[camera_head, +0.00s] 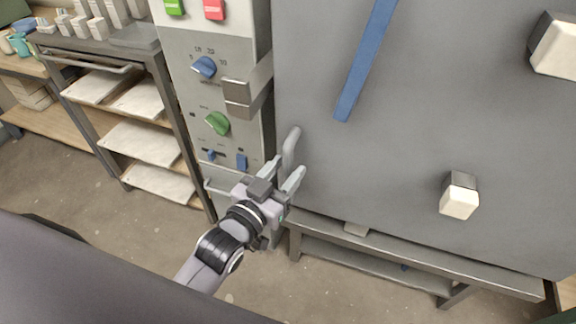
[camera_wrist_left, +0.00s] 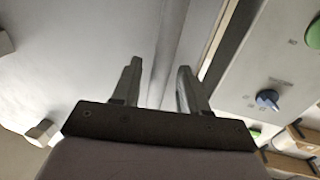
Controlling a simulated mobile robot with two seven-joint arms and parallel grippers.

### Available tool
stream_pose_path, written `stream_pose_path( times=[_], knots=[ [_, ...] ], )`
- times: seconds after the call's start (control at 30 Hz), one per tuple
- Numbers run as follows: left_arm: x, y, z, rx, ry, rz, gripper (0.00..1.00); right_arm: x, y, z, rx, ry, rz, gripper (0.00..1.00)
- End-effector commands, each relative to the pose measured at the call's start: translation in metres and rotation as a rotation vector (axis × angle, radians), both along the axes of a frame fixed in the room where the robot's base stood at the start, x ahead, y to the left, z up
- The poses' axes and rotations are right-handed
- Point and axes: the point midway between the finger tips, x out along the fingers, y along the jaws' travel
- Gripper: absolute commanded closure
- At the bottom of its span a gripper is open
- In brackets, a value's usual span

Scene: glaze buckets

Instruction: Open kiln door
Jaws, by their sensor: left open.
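The kiln door (camera_head: 420,110) is a large grey panel with a blue diagonal strip, filling the right of the head view. It looks closed against the control column (camera_head: 180,60). Its handle (camera_head: 291,148) is a grey upright bar near the door's left edge. My left gripper (camera_head: 283,174) is open at the handle's lower end. In the left wrist view the door (camera_wrist_left: 80,60) is on the left, and the handle (camera_wrist_left: 170,45) runs upright between the open fingers (camera_wrist_left: 158,88). I cannot tell whether either finger touches it. My right gripper is out of view.
The control column has blue and green knobs (camera_head: 217,123) and a grey latch block (camera_head: 240,97). A shelf rack (camera_head: 175,125) with pale slabs stands to the left. Pale blocks (camera_head: 459,195) stick out from the door. A metal stand (camera_head: 400,255) is below it.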

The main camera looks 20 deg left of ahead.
Motion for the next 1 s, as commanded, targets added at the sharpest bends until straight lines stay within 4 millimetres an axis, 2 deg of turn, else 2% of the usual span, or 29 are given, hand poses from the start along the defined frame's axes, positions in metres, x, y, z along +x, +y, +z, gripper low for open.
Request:
stream_pose_path(
  times=[0.17, 0.47, 0.5, 0.6, 1.0],
  knots=[
    [0.0105, -0.0028, 0.0002, 0.0, 0.0, 0.0, 0.56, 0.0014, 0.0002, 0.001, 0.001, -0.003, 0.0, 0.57],
    [0.0119, -0.0032, -0.0002, -0.001, 0.001, -0.001, 0.56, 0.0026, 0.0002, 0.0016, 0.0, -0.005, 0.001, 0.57],
    [0.0119, -0.0031, -0.0002, -0.001, 0.001, -0.001, 0.69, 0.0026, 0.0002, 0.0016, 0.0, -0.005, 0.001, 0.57],
    [0.0118, -0.0031, -0.0002, -0.001, 0.001, -0.001, 1.0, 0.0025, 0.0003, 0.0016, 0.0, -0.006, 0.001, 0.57],
    [0.0125, -0.0032, -0.0002, 0.0, 0.001, -0.008, 1.0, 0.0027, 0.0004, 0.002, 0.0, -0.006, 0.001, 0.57]
  ],
)
